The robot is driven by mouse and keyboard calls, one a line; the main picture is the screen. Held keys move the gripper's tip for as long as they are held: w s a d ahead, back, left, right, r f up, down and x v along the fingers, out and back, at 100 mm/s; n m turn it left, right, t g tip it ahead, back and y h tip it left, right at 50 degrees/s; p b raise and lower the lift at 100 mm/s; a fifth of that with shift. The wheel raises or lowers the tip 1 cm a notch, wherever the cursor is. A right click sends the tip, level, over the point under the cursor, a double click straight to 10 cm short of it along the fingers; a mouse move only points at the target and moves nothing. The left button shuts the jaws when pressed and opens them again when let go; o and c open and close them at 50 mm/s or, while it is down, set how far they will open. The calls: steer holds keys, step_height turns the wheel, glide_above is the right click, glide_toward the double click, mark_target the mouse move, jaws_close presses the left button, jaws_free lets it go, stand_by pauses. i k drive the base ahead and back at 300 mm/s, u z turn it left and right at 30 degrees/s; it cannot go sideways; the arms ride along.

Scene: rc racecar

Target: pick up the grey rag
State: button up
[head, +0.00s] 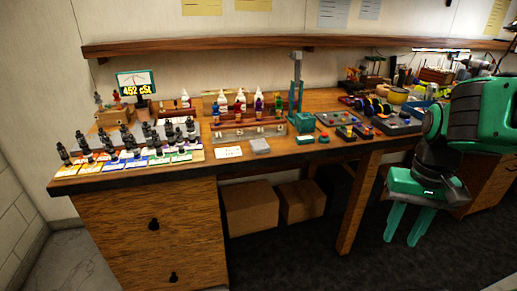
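A small grey folded-looking piece (260,145), which may be the grey rag, lies near the front edge of the wooden workbench (205,165). It is just right of a white card, and it is too small to tell for sure that it is cloth. My gripper (400,242) hangs at the right, in front of the bench and below its top. Its two green fingers point down and are apart, with nothing between them. It is well to the right of the grey piece.
Several dark bottles on coloured cards (130,160) crowd the bench's left end. A green press (301,121) stands behind and right of the grey piece. Control boxes (397,123) sit farther right. Cardboard boxes (250,209) are under the bench. The floor in front is clear.

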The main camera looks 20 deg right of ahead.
mark_target(260, 146)
steer(key=u, duration=0.05)
steer(key=i, duration=1)
steer(key=z, duration=0.05)
